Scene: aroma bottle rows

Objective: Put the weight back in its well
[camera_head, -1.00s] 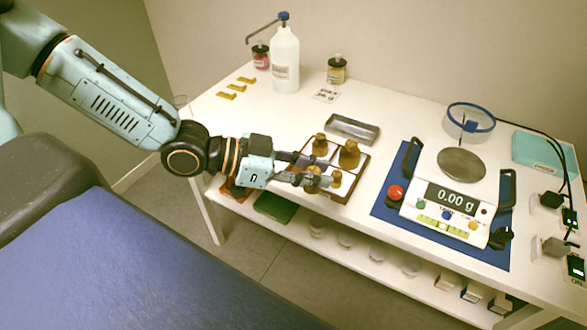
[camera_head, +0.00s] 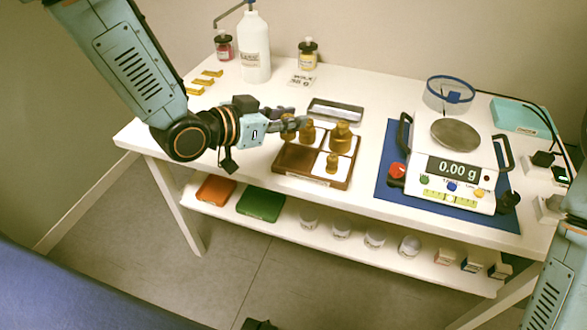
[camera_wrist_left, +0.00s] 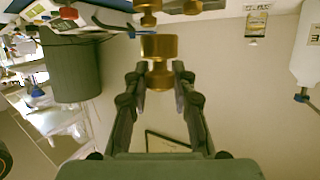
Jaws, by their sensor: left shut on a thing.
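My left gripper (camera_head: 291,122) is shut on a brass weight (camera_head: 288,132), held at the back left of the wooden weight box (camera_head: 312,182). In the left wrist view the held brass weight (camera_wrist_left: 158,47) sits between the fingertips (camera_wrist_left: 158,72). Three other brass weights stand in the box: a mid-sized one (camera_head: 307,133), a large one (camera_head: 341,138) and a small one (camera_head: 332,163). The front left part of the box is a bare brown well (camera_head: 296,158). My right gripper is not in view; only part of that arm shows at the right edge.
A metal tray (camera_head: 335,110) lies behind the box. The balance (camera_head: 452,165), reading 0.00 g, stands on a blue mat (camera_head: 388,190) to the right. A white bottle (camera_head: 254,50), two jars and several yellow pieces are at the back left. The table's front edge is close to the box.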

